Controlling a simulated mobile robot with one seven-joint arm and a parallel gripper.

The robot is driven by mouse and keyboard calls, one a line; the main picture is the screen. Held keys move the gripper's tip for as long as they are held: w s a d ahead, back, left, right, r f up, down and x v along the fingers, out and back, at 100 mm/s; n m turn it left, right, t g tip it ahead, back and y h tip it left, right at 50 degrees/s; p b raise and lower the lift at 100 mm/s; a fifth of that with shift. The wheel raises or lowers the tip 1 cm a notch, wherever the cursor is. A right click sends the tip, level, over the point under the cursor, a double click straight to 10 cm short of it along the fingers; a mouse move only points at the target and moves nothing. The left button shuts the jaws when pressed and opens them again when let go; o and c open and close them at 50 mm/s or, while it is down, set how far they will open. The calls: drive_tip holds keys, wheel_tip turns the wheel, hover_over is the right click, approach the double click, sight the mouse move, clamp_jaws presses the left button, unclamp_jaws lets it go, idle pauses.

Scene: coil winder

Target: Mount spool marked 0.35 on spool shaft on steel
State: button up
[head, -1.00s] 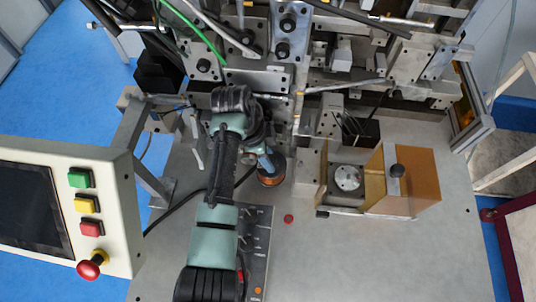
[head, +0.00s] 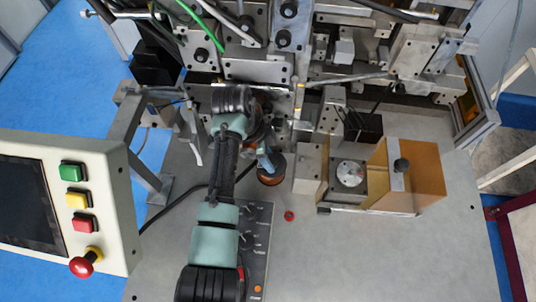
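My arm reaches forward over the steel machine table, and its wrist covers most of my gripper (head: 268,160). A blue-grey part of the gripper shows above a spool (head: 271,170) with copper-coloured winding and a dark flange. The spool is right at the gripper's end, low near the table. I cannot see the fingers, so I cannot tell whether they are closed on it. No 0.35 mark is legible. The spool shaft cannot be made out; the area behind my wrist is hidden.
An operator panel (head: 63,205) with coloured buttons stands at the left. A knob box (head: 256,250) lies beside my arm. A fixture with a round disc (head: 350,174) and an amber guard (head: 418,178) stands at the right. Machine plates rise behind. The front right table (head: 380,255) is clear.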

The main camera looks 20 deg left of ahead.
drive_tip(key=o, duration=0.4)
drive_tip(key=shift+v, duration=6.55)
